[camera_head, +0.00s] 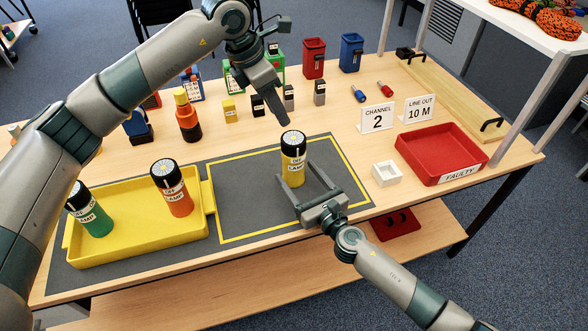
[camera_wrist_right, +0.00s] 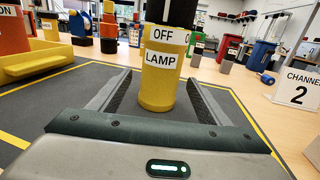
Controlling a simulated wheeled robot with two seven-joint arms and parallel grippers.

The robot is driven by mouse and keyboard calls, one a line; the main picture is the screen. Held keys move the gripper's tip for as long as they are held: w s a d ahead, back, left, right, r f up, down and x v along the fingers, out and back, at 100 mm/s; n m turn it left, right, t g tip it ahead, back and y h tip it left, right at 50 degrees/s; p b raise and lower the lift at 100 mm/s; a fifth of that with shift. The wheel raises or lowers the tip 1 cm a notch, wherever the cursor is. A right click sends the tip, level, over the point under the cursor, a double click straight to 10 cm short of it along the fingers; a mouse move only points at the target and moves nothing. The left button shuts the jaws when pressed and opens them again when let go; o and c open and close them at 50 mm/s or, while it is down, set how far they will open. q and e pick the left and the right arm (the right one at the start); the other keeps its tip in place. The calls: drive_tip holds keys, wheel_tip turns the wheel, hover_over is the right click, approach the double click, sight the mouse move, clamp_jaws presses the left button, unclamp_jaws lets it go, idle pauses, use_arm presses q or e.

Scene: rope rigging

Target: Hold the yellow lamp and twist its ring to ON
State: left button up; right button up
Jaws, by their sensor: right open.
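The yellow lamp (camera_head: 293,172) stands upright on the grey mat, inside the yellow outline. It has a black top with a pale face, and its label reads OFF above LAMP. It also shows in the right wrist view (camera_wrist_right: 158,88), where its top is cut off. My right gripper (camera_head: 297,174) is open, low over the mat, with one finger on each side of the lamp's lower body. In the wrist view gaps show between the fingers and the lamp. My left gripper (camera_head: 284,119) points down just above and behind the lamp's top, apart from it; its fingers overlap in view.
A yellow tray (camera_head: 140,252) at left holds an orange lamp (camera_head: 178,203) and a green lamp (camera_head: 97,222). A small white box (camera_head: 386,173) and a red FAULTY tray (camera_head: 440,152) are at right. Signs and several bottles and bins stand behind.

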sight(299, 176)
drive_tip(key=shift+x, duration=1.5)
drive_tip(key=shift+c, duration=0.3)
drive_tip(key=c, duration=1.2)
